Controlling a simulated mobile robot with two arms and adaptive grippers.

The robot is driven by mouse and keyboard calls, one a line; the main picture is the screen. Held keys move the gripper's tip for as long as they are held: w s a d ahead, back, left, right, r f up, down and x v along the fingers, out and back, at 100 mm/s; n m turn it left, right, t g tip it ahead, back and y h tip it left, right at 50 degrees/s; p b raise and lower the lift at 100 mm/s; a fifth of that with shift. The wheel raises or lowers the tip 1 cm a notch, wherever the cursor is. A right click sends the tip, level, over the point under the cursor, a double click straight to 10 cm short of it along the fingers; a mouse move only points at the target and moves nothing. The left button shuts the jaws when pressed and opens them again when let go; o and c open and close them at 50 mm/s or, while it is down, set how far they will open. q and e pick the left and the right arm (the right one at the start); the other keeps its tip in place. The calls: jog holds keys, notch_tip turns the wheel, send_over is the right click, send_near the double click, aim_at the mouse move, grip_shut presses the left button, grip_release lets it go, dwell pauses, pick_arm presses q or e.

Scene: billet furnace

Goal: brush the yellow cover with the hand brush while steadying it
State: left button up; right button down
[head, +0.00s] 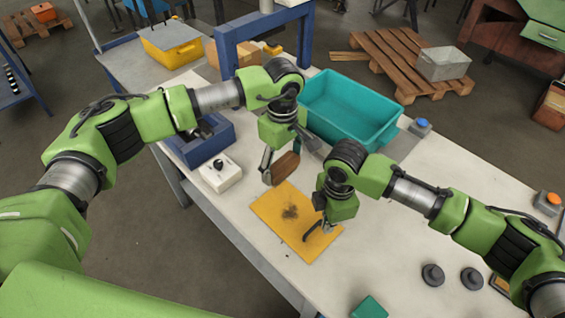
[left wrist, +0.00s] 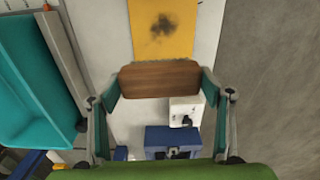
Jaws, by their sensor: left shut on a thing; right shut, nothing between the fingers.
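The yellow cover (head: 297,233) lies flat on the pale table in the head view, with a dark smudge near its middle. It also shows at the top of the left wrist view (left wrist: 178,45). My left gripper (head: 281,170) is shut on the brown wooden hand brush (head: 284,169), which sits just off the cover's far edge.
A teal bin (head: 350,108) stands behind the cover. A white switch box (head: 219,173) and a blue open box (head: 205,140) are to the left. Dark round knobs (head: 433,275) lie at the front right. A blue frame (head: 262,40) stands at the back.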

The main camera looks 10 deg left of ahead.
pick_arm(q)
jog(key=shift+r, duration=1.55)
pick_arm(e)
notch_tip(320, 180, up, 11)
jog(key=shift+f, duration=0.2)
